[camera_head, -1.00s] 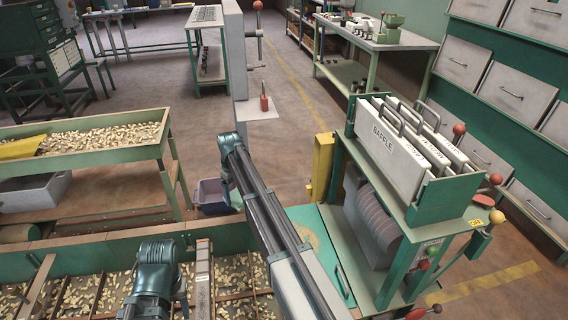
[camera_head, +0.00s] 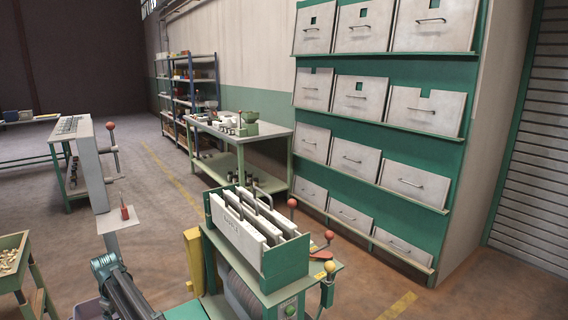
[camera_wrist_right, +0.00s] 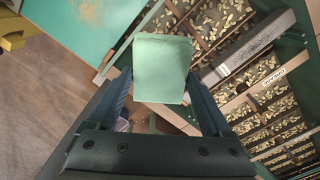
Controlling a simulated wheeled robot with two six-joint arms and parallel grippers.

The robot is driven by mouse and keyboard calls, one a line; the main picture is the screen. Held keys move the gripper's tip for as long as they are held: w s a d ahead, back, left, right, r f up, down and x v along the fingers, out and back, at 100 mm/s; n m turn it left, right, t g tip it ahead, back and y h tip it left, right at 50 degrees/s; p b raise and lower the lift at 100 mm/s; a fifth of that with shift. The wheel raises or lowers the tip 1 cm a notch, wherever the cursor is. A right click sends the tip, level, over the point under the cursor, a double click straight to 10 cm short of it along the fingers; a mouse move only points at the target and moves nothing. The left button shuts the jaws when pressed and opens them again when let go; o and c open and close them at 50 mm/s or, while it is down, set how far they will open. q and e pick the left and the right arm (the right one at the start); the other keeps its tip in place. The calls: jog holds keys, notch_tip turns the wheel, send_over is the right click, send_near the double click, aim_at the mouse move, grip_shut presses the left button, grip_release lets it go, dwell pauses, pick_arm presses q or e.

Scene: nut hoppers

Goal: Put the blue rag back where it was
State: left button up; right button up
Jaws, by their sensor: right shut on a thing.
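In the right wrist view my right gripper (camera_wrist_right: 159,88) is shut on a flat pale green piece (camera_wrist_right: 162,66) with a slightly uneven top edge. I cannot tell whether this piece is the rag; it looks green rather than blue. The gripper holds it above the wooden-barred trough with scattered nuts (camera_wrist_right: 215,32). No clearly blue rag shows in either view. My left gripper is not in view.
A machine holding upright white baffle plates (camera_head: 222,212) stands at the lower middle. A green wall rack (camera_head: 390,133) holds grey panels. A workbench (camera_head: 272,133) and a post with a small shelf (camera_head: 120,218) stand behind. The floor between them is clear.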

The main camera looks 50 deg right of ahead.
notch_tip(320, 180, up, 21)
jog(key=p, duration=2)
jog(key=shift+s, duration=0.45)
